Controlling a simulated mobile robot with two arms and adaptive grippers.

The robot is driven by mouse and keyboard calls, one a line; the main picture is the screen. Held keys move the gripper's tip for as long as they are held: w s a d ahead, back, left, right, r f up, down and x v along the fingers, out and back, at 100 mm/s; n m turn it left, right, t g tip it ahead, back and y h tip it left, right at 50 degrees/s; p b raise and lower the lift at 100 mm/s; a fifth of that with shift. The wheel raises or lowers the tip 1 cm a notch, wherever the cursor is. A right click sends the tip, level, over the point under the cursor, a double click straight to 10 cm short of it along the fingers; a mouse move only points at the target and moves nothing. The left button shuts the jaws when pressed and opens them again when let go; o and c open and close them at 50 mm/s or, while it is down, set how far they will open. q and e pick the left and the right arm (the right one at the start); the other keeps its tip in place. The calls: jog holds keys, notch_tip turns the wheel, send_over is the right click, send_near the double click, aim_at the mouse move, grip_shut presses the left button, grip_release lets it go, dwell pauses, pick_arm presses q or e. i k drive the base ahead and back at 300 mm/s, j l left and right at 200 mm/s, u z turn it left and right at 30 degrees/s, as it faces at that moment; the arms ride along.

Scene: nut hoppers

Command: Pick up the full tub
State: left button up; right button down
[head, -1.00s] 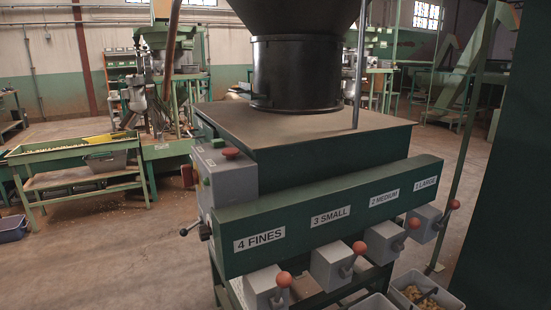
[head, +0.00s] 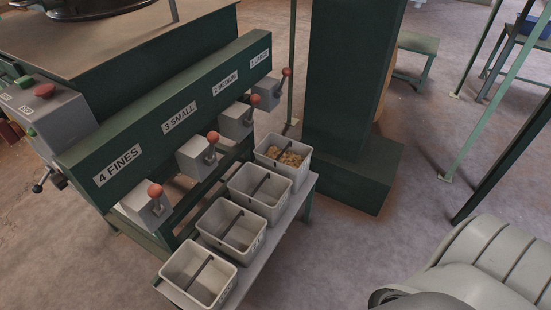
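The full tub (head: 297,171) is a pale grey tub holding tan nut pieces, with a dark bar across its top. It stands at the far right end of a row on a low grey shelf, below the outlet labelled 1 LARGE. Three similar tubs stand in the row: one (head: 262,206) beside it, one (head: 231,243) in the middle and one (head: 198,291) nearest. They look empty. Neither gripper shows in the head view. A pale grey rounded link at the lower right is part of my own arm.
The green sorter (head: 150,140) with red-knobbed outlet boxes overhangs the back of the tub row. A dark green column (head: 345,80) with a wide base stands just right of the full tub. Open concrete floor (head: 330,255) lies in front of the shelf.

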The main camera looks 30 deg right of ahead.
aim_at(298, 177)
jog(key=l+u, duration=0.2)
jog(key=l, duration=0.45)
jog(key=l+u, duration=0.2)
jog(key=l, duration=0.5)
jog(key=l+u, duration=0.2)
jog(key=l, duration=0.45)
jog(key=k+l+u, duration=0.2)
jog(key=l, duration=0.4)
